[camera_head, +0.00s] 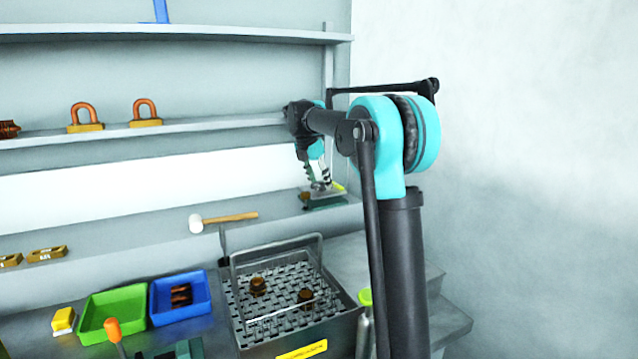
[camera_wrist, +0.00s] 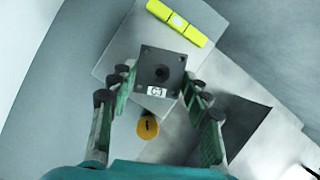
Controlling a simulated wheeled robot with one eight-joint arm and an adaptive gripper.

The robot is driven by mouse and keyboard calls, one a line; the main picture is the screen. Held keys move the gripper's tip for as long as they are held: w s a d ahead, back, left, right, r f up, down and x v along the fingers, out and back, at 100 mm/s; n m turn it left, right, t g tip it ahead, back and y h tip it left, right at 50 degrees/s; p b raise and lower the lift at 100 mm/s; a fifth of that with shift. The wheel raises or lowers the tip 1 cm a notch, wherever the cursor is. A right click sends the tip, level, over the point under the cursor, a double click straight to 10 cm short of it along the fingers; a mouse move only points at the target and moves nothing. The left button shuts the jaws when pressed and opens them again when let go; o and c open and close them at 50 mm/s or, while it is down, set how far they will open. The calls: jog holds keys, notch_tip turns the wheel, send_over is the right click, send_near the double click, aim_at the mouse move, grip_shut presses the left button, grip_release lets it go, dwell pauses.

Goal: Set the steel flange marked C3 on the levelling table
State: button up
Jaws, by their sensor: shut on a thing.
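The steel flange marked C3 (camera_wrist: 160,68) is a dark square plate with a central boss and a white label. It shows between the fingertips of my gripper (camera_wrist: 157,84) in the wrist view, and the gripper is shut on it. The levelling table (camera_wrist: 118,52) is a pale grey plate behind the flange, with a yellow spirit level (camera_wrist: 178,23) along its edge. In the head view my gripper (camera_head: 320,184) points down at the levelling table (camera_head: 325,194) on the ledge. I cannot tell whether the flange touches the plate.
An orange round piece (camera_wrist: 147,127) lies near the plate. A mallet (camera_head: 225,219) lies left on the ledge. Below are a mesh basket (camera_head: 352,305) with brown parts, a blue bin (camera_head: 155,318) and a green bin (camera_head: 88,318). A shelf (camera_head: 200,124) runs above.

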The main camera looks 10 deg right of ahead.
jog(key=shift+w+a+f, duration=0.1)
jog(key=shift+w+f, duration=0.1)
jog(key=shift+f, duration=0.15)
jog(key=shift+f, duration=0.15)
jog(key=o, duration=1.5)
jog(key=shift+c, duration=0.2)
jog(key=v, duration=1.2)
